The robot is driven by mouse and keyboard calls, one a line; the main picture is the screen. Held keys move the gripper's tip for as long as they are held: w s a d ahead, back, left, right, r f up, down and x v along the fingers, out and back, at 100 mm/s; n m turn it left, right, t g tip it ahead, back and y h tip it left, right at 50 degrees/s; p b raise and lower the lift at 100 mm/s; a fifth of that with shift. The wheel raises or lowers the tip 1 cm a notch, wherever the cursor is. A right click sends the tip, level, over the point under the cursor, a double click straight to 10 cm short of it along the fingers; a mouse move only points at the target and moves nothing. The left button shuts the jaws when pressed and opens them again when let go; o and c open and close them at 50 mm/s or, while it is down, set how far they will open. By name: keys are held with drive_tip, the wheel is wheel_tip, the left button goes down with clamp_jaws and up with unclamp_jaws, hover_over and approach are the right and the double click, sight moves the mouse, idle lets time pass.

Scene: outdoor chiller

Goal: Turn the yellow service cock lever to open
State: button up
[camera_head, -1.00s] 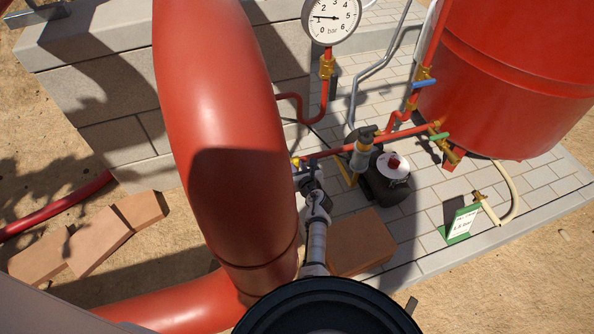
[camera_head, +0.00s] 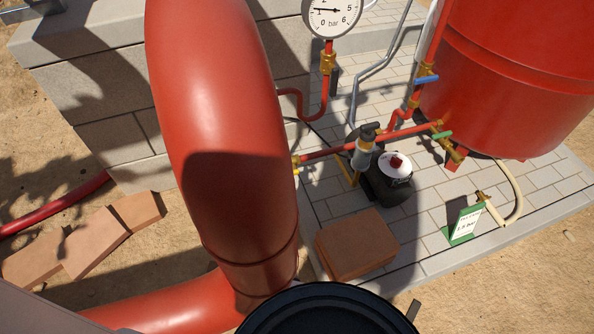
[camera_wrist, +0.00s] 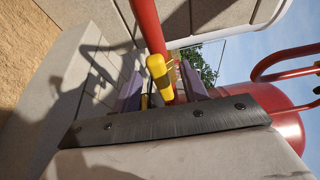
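The yellow service cock lever (camera_wrist: 158,73) shows large in the wrist view, in front of a red pipe. My gripper (camera_wrist: 161,80) has its two purple-grey fingers apart, one on each side of the lever in the picture; I cannot tell whether either touches it. In the head view, a small yellow bit (camera_head: 297,172) shows at the right edge of the thick red pipe, below a brass fitting (camera_head: 296,160). My gripper is out of sight in the head view, and most of the cock is hidden there.
The thick red pipe (camera_head: 225,130) blocks much of the head view. A pressure gauge (camera_head: 332,14), a blue lever (camera_head: 426,79), a green lever (camera_head: 441,135) and a black pump (camera_head: 388,187) stand nearby. A brick block (camera_head: 356,243) lies on the paving. A red tank (camera_head: 510,75) is at right.

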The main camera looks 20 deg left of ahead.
drive_tip(key=o, duration=0.5)
drive_tip(key=shift+s, duration=0.1)
